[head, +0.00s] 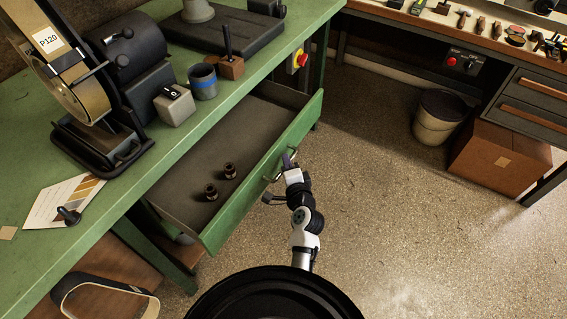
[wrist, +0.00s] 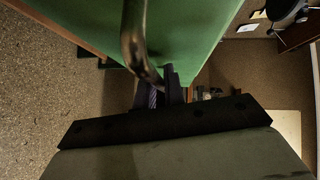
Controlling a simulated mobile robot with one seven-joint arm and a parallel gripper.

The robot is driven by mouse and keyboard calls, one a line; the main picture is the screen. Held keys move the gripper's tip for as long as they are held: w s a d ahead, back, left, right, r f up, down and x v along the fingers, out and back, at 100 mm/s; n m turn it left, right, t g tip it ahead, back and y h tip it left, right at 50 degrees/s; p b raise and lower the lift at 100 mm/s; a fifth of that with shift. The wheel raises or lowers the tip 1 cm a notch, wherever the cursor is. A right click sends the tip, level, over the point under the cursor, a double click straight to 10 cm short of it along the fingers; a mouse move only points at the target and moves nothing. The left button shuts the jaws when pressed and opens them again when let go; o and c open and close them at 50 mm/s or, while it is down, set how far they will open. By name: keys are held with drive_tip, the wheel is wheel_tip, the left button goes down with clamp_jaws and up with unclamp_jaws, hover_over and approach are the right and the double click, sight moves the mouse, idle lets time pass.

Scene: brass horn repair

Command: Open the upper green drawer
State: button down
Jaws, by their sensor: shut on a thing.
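The upper green drawer (head: 262,172) is pulled well out from under the green workbench in the head view. Two small dark cylindrical parts (head: 211,191) lie in it. Its curved metal handle (head: 276,174) is on the drawer front; in the wrist view the handle (wrist: 134,45) stands out from the green front (wrist: 185,35). My gripper (head: 287,161) is at the drawer front, its fingers (wrist: 162,90) shut on the handle. The exact contact is partly hidden by the wrist and the handle itself.
A bin (head: 440,115) and brown box (head: 500,158) stand at right. The speckled floor between is clear.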

drive_tip(key=shift+s+d+b, duration=0.3)
drive_tip(key=shift+s+d, duration=0.25)
drive_tip(key=shift+d, duration=0.25)
drive_tip(key=shift+s+d+b, duration=0.3)
drive_tip(key=shift+s+d, duration=0.2)
drive_tip(key=shift+d, duration=0.25)
drive_tip(key=c, duration=1.5)
unclamp_jaws()
drive_tip(key=shift+s, duration=0.1)
